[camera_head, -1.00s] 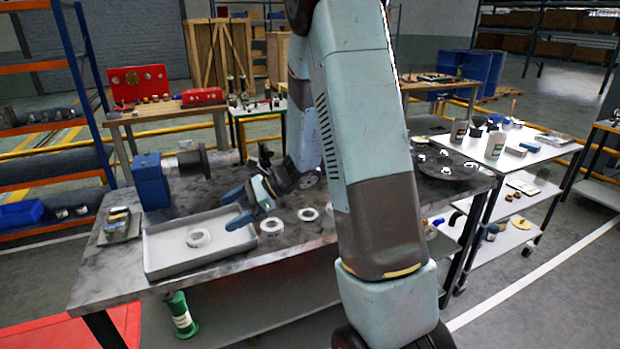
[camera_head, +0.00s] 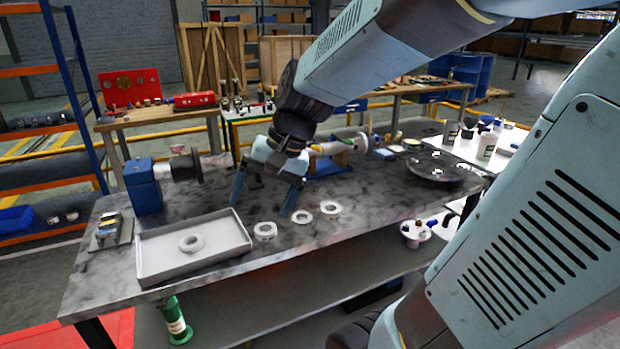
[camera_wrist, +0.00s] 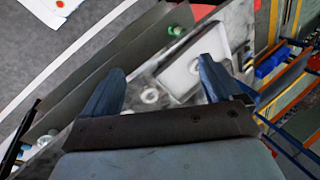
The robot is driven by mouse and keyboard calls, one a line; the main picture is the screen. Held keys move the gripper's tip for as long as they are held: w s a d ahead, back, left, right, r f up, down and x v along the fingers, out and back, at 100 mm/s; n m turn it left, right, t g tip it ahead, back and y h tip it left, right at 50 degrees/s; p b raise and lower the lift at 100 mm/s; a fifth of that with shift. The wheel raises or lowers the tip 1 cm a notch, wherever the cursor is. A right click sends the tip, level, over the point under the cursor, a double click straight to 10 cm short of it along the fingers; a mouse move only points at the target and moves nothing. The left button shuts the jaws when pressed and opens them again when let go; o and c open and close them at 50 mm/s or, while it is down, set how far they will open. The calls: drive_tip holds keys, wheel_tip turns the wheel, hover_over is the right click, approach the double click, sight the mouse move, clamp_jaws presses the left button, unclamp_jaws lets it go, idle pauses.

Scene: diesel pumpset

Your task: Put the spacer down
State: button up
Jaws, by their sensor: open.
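One white ring-shaped spacer (camera_head: 191,243) lies flat in the shallow grey tray (camera_head: 146,262) at the table's left. It also shows in the wrist view (camera_wrist: 195,67). More white rings lie in a row on the table right of the tray: one near the tray (camera_head: 265,230), one in the middle (camera_head: 302,217) and one at the right (camera_head: 330,208). My gripper (camera_head: 262,210) is open and empty above the table, behind the nearest ring. In the wrist view, my gripper (camera_wrist: 160,85) has its fingers wide apart with nothing between them but the table further off.
A blue block with a dark flanged shaft (camera_head: 146,186) stands behind the tray. A small holder (camera_head: 108,232) sits left of it. A dark round plate (camera_head: 436,170) lies at the table's right. A wooden-ended cylinder (camera_head: 335,147) rests behind my gripper.

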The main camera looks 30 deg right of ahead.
drive_tip(key=s+d+r+n+t+h, duration=0.3)
drive_tip(key=s+d+r+n+h, duration=0.1)
drive_tip(key=s+d+r, duration=0.1)
drive_tip(key=shift+s+d+t, duration=0.3)
drive_tip(key=shift+s+d, duration=0.35)
drive_tip(key=shift+d, duration=0.15)
drive_tip(key=shift+r, duration=0.1)
idle(0.5)
